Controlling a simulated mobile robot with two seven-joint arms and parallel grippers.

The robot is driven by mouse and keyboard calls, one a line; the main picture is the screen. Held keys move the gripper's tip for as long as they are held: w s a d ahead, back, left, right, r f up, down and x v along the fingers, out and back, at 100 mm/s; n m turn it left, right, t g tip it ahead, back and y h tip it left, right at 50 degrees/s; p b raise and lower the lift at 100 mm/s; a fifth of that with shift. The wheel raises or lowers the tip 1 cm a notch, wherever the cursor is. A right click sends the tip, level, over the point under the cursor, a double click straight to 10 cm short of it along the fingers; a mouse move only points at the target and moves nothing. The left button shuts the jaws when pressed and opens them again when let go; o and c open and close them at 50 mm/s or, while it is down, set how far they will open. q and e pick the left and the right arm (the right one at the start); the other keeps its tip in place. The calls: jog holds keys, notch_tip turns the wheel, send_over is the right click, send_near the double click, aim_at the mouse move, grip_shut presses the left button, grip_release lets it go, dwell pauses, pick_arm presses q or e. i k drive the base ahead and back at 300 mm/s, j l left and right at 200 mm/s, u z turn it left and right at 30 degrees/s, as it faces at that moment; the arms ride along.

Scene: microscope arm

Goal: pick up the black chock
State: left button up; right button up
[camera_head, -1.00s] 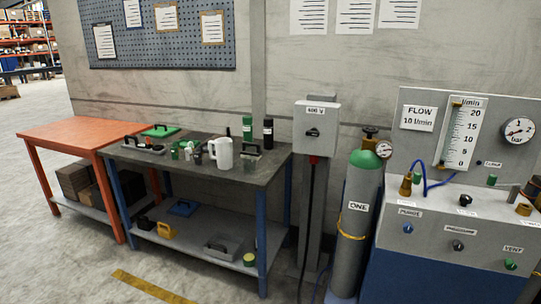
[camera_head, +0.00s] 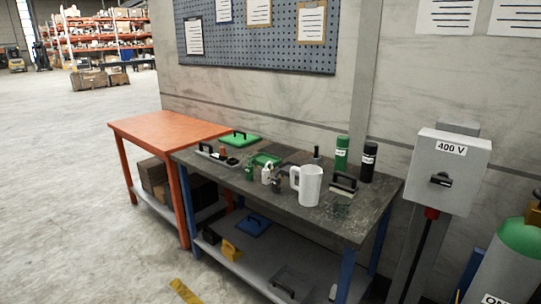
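A small black block (camera_head: 211,236), which looks like the black chock, sits on the grey lower shelf (camera_head: 262,268) of the dark-topped workbench (camera_head: 335,218), near its left end. It is small and its exact shape is hard to tell. A yellow chock-like block (camera_head: 231,250) sits just to its right, and a blue lidded item (camera_head: 254,227) lies behind. Neither of my grippers shows in the head view.
The bench top holds a white mug (camera_head: 308,186), green bottle (camera_head: 341,154), black bottle (camera_head: 368,162) and several small items. An orange table (camera_head: 165,127) adjoins on the left. A 400 V box (camera_head: 450,172) and gas cylinder (camera_head: 512,262) stand right.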

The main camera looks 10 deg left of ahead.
aim_at(209, 236)
jog(key=i+j+u, duration=0.4)
jog(key=i+j, duration=0.2)
jog(key=j, duration=0.2)
jog(key=i+j, duration=0.1)
jog(key=j, duration=0.2)
jog(key=i+j, duration=0.1)
jog(key=j, duration=0.15)
jog(key=i+j+z, duration=0.1)
jog(key=z, duration=0.3)
jog(key=i+j+z, duration=0.15)
jog(key=z, duration=0.25)
jog(key=i+j+z, duration=0.45)
jog(key=j, duration=0.4)
jog(key=i+j, duration=0.2)
jog(key=j, duration=0.2)
jog(key=i+j, duration=0.25)
jog(key=j, duration=0.15)
jog(key=i+j, duration=0.2)
jog(key=j, duration=0.15)
jog(key=i+j+z, duration=0.1)
jog(key=j, duration=0.3)
jog(key=i, duration=0.5)
